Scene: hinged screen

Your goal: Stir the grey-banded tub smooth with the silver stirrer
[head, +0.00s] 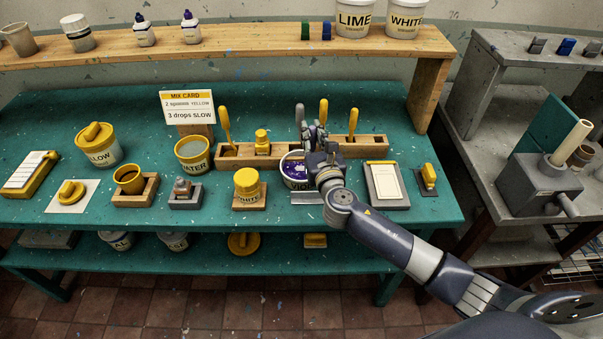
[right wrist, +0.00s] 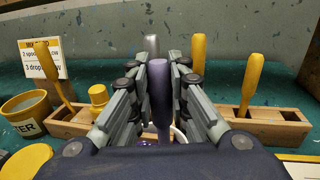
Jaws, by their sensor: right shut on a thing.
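A white tub (head: 291,182) with a violet label holds purple paint and stands near the front of the teal bench. I cannot make out a grey band on it. My right gripper (head: 318,138) is above its right side and hides part of it. In the right wrist view the gripper (right wrist: 160,85) is shut on an upright tool with a purple-grey handle (right wrist: 161,100), which reaches down toward the tub. Its lower end is hidden. A silver-grey handle (head: 300,116) stands in the wooden rack behind; it also shows in the right wrist view (right wrist: 152,44).
The wooden rack (head: 375,149) also holds several yellow handles. A yellow-lidded jar (head: 247,183) stands left of the tub, and a grey tray with a cream panel (head: 387,185) lies to the right. A mix card (head: 188,107) stands behind.

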